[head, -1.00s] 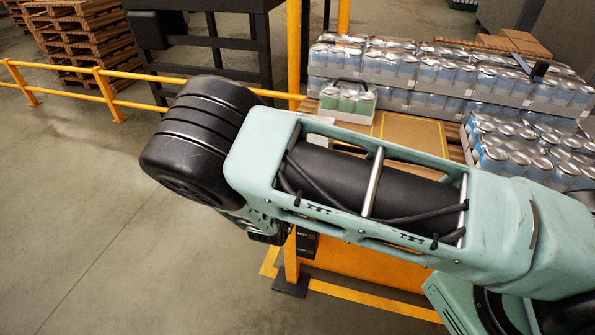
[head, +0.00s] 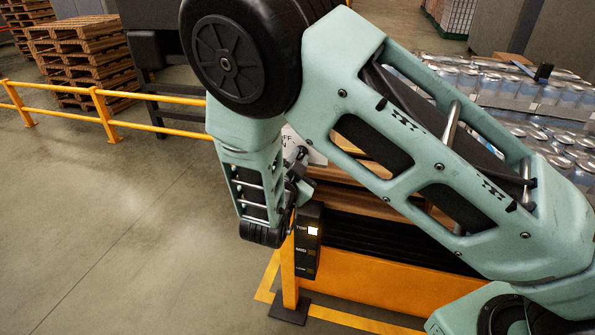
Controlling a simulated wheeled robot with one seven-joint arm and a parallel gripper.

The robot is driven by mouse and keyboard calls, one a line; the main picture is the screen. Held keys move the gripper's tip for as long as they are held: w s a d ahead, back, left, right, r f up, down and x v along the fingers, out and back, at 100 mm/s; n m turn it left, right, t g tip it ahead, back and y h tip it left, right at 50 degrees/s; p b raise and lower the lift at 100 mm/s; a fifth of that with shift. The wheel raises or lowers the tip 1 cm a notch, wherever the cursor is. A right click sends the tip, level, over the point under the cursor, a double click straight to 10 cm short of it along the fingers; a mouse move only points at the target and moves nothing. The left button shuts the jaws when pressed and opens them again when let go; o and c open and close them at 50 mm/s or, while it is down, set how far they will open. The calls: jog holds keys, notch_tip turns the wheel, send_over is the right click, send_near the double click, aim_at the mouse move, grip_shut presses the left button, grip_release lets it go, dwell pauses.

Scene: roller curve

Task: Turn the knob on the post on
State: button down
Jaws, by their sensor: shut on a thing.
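The yellow post (head: 290,288) stands near the middle of the head view. It carries a black box (head: 308,255) marked TOP, MID and LOW, with the TOP lamp (head: 313,231) lit. A white label (head: 312,152) with partly visible OFF lettering shows above the box, partly behind my arm. My gripper (head: 297,190) is at the post, just above the black box, and mostly hidden by my wrist. It is shut on the knob, which my wrist and gripper hide. The knob's angle cannot be seen.
An orange lift base (head: 385,283) with black bellows (head: 390,238) stands right of the post. Shrink-wrapped cans (head: 545,95) are stacked behind my arm. A yellow rail (head: 60,89) and pallets (head: 85,55) are at the left. The floor (head: 120,220) left of the post is clear.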

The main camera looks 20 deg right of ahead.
jog(key=shift+f+m+b, duration=0.15)
jog(key=shift+m+b, duration=0.85)
jog(key=shift+b, duration=0.1)
jog(key=c, duration=1.4)
grip_release()
jog(key=shift+s, duration=0.1)
jog(key=b+v, duration=0.3)
jog(key=v, duration=1.4)
jog(key=shift+s+a, duration=0.1)
